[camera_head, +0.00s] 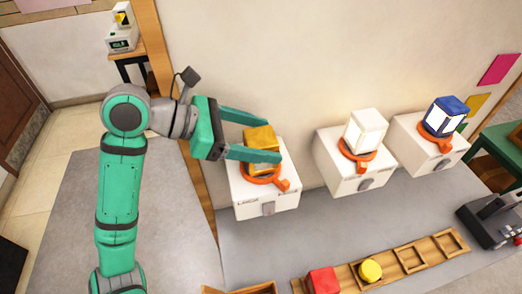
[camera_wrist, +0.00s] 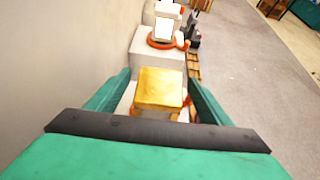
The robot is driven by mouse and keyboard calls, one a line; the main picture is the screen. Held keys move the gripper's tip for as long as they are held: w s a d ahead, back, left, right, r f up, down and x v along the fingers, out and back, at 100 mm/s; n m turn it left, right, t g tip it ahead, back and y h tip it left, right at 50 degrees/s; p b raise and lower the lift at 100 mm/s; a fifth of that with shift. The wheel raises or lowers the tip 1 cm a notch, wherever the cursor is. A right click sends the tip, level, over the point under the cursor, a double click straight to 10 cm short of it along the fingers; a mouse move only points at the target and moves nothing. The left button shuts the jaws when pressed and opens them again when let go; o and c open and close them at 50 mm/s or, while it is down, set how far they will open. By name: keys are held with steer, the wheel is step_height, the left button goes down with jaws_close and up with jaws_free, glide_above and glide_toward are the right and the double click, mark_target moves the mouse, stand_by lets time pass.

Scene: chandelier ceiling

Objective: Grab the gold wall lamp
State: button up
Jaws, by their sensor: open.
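The gold lamp (camera_head: 260,137) is a boxy lantern with a gold top. It sits in an orange ring holder on a white box (camera_head: 265,200) against the wall, the leftmost of three. My gripper (camera_head: 279,138) is open, with one finger on the far side of the lamp and one across its near side. In the wrist view the lamp's gold top (camera_wrist: 161,88) lies between my two spread fingers (camera_wrist: 163,84). Whether a finger touches it cannot be told. The lamp's lower part is partly hidden by the near finger.
A white lamp (camera_head: 366,130) and a blue lamp (camera_head: 446,115) stand on similar white boxes to the right. A wooden tray (camera_head: 411,260) with a red block (camera_head: 323,281) and a yellow cylinder (camera_head: 370,270) lies in front. A dark device (camera_head: 495,218) stands at right.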

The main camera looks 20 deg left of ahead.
steer(key=c, duration=1.3)
